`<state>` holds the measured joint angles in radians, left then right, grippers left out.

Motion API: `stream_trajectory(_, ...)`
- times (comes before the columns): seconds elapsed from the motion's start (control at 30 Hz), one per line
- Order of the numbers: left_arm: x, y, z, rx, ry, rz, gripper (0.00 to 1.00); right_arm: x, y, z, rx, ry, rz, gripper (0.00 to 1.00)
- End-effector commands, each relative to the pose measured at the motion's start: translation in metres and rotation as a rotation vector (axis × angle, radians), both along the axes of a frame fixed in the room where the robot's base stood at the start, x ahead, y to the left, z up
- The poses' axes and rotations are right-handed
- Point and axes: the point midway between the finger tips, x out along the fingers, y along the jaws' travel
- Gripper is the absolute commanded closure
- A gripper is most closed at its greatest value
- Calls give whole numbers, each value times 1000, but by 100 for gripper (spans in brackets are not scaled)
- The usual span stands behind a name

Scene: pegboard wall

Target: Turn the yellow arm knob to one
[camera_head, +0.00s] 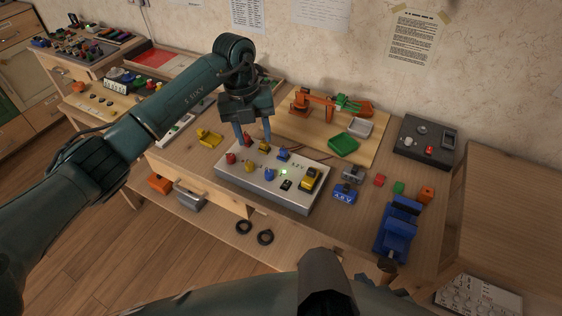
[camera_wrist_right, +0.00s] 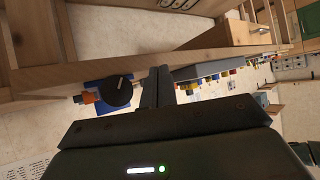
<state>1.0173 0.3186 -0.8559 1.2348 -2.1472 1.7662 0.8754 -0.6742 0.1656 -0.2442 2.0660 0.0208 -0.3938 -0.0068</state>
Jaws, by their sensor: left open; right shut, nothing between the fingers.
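The grey control box (camera_head: 252,188) sits on the workbench in the head view. A yellow knob (camera_head: 264,147) stands in its back row, between a red knob (camera_head: 247,139) and a blue knob (camera_head: 283,153). My left gripper (camera_head: 253,139) points down over this row, open, its fingertips near the red and yellow knobs. I cannot tell whether a finger touches the yellow knob. Its pointer is too small to read. My right gripper (camera_wrist_right: 158,72) is shut and empty in the right wrist view, away from the box.
The front row holds red, yellow and blue pieces; a green light (camera_head: 284,171) and yellow switch (camera_head: 310,178) are at right. Behind is an orange robot arm model (camera_head: 318,105) with a green tray (camera_head: 343,144). A blue vise (camera_head: 398,230) stands at the right front.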

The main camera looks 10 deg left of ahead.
Motion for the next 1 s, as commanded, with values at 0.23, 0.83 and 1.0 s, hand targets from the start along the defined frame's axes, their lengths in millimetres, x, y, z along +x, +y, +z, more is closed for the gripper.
stream_trajectory(0.23, 11, 31, 10, 143, -11, 66, 55, 3, 0, 3, 1, -8, 1, 100)
stream_trajectory(0.83, 10, 30, -99, 134, -13, 63, 55, 3, -5, 2, -11, 11, -10, 100)
stream_trajectory(1.0, 11, 31, -111, 134, -16, 61, 55, 3, -5, 3, -10, 11, -13, 100)
